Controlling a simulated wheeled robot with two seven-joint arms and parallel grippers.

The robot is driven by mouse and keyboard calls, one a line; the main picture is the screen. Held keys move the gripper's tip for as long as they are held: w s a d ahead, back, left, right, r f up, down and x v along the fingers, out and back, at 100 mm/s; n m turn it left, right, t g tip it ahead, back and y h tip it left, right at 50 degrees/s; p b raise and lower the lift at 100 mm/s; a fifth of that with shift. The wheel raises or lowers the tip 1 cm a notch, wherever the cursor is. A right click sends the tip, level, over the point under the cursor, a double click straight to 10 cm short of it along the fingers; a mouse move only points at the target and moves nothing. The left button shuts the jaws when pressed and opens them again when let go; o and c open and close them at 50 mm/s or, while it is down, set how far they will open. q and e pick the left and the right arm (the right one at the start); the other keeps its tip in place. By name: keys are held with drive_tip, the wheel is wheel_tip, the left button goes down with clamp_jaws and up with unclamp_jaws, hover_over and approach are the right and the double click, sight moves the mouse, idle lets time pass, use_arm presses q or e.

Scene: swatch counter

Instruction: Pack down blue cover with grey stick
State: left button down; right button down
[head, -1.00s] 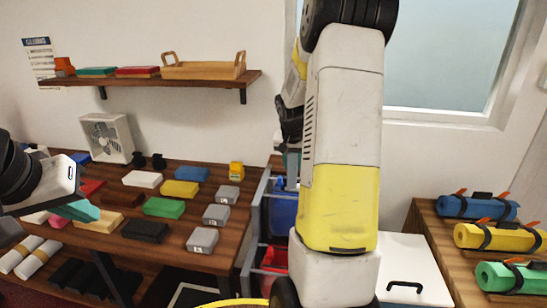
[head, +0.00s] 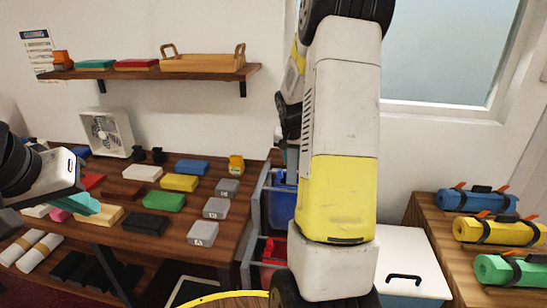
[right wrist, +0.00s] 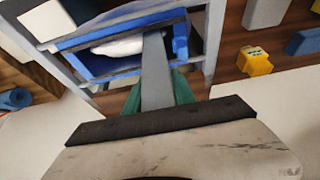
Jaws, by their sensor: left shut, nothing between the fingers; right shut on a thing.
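My right gripper (right wrist: 155,92) is shut on a grey stick (right wrist: 156,70) in the right wrist view. The stick reaches over a blue bin (right wrist: 85,42) in a grey frame, and its far end is over or against a white, bag-like thing (right wrist: 112,46) inside; I cannot tell if they touch. A separate blue cover cannot be made out. In the head view the blue bin (head: 281,207) is partly behind my right arm, which hides most of that gripper and the stick. My left gripper (head: 88,207) is shut and empty near the counter's left part.
A wooden counter (head: 226,250) holds coloured and grey swatch blocks (head: 180,183). A red bin (head: 273,255) sits below the blue one. A white chest with a black handle (head: 410,260) and a wooden bench with rolled mats (head: 487,201) stand at right.

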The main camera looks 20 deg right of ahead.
drive_tip(key=shift+r, duration=5.1)
